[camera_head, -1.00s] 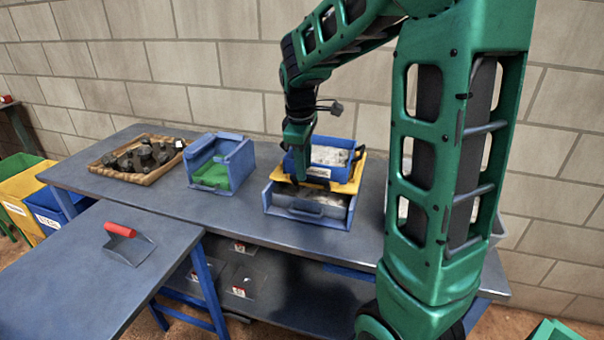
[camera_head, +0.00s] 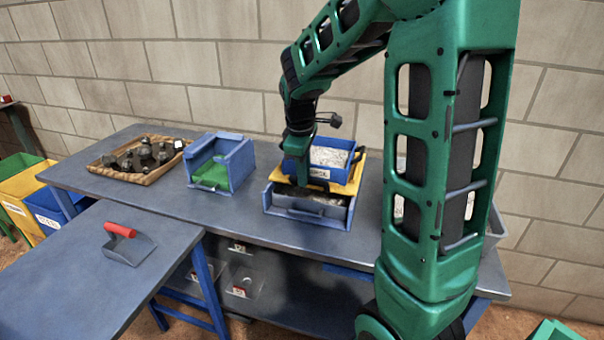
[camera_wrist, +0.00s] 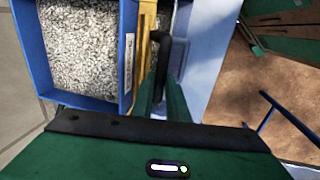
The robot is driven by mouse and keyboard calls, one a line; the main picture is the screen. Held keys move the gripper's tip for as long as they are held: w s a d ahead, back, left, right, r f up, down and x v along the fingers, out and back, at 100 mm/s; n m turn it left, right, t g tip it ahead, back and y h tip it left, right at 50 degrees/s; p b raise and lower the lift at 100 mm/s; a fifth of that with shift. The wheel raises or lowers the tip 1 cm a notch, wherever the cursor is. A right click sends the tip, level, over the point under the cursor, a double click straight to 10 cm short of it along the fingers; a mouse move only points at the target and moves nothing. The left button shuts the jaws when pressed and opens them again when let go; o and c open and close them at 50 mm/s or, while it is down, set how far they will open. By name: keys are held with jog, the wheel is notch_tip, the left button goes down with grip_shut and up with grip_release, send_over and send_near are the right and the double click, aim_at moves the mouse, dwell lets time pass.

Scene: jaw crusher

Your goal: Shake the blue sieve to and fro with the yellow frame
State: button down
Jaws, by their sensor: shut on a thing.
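The blue sieve (camera_head: 346,144) holds pale grey gravel and sits on the yellow frame (camera_head: 355,178), above a blue-grey box (camera_head: 303,214). In the wrist view, the sieve (camera_wrist: 127,20) is at the upper left with its gravel and a white label on its side. The yellow frame (camera_wrist: 143,45) shows as a strip along its side. My gripper (camera_head: 303,182) is at the front left of the sieve. In the wrist view, the green fingers of my gripper (camera_wrist: 163,88) are shut on a dark handle (camera_wrist: 166,48) beside the yellow strip. The handle's attachment is partly hidden.
A blue box with a green inside (camera_head: 235,163) stands to the left. Farther left is a wooden tray (camera_head: 108,170) with dark rocks. A red-handled scoop (camera_head: 120,230) lies on the front-left table (camera_head: 70,285). The brick wall (camera_head: 180,75) is close behind.

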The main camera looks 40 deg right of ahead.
jog(key=s+a, duration=0.1)
jog(key=a, duration=0.1)
jog(key=s+a, duration=0.2)
jog(key=c, duration=1.7)
grip_release()
jog(key=shift+c, duration=0.2)
jog(key=shift+r, duration=0.1)
notch_tip(320, 180, up, 10)
jog(key=s+a, duration=0.1)
jog(key=shift+s+a+r, duration=0.15)
jog(key=shift+a+r, duration=0.05)
jog(key=shift+a, duration=0.05)
